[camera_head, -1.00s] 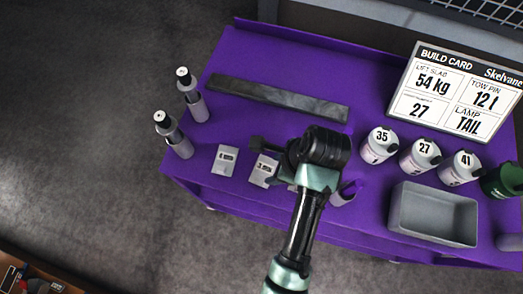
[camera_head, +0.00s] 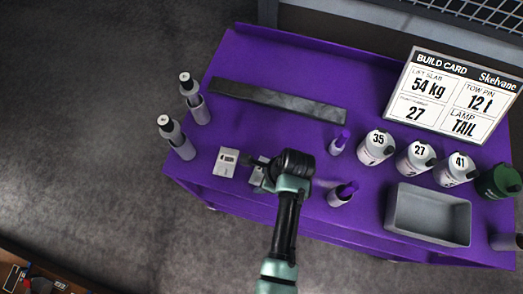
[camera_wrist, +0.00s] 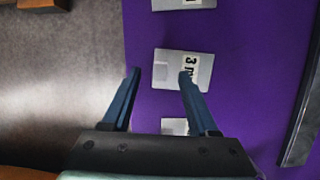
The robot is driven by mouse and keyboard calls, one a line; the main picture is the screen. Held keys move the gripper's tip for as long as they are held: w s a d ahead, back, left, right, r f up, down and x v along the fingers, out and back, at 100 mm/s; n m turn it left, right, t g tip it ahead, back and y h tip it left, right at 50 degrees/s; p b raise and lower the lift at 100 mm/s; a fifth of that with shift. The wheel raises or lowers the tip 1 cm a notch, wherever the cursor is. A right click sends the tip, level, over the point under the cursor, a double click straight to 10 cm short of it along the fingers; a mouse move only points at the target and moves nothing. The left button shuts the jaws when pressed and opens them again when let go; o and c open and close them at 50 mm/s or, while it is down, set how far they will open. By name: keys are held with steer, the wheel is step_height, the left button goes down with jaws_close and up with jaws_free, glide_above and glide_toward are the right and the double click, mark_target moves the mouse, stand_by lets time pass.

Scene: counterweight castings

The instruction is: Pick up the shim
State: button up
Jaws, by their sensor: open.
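Small grey rectangular plates with white labels, which look like the shims, lie flat near the front edge of the purple table. One plate (camera_head: 226,162) lies fully in view to the left of my gripper in the head view. Another plate (camera_head: 257,179) is partly hidden under my gripper. In the wrist view a plate (camera_wrist: 167,68) marked "3 m" lies under the open fingers, its label partly covered by the right finger. Other plates show at the top (camera_wrist: 183,4) and bottom (camera_wrist: 174,126). My gripper (camera_wrist: 160,73) is open and empty above the middle plate.
A long dark bar (camera_head: 275,100) lies behind the plates on the purple table (camera_head: 240,58). Two grey cylinders (camera_head: 195,98) (camera_head: 177,138) stand at left.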

steer(key=shift+x, duration=1.15)
steer(key=shift+c, duration=0.3)
jaws_close()
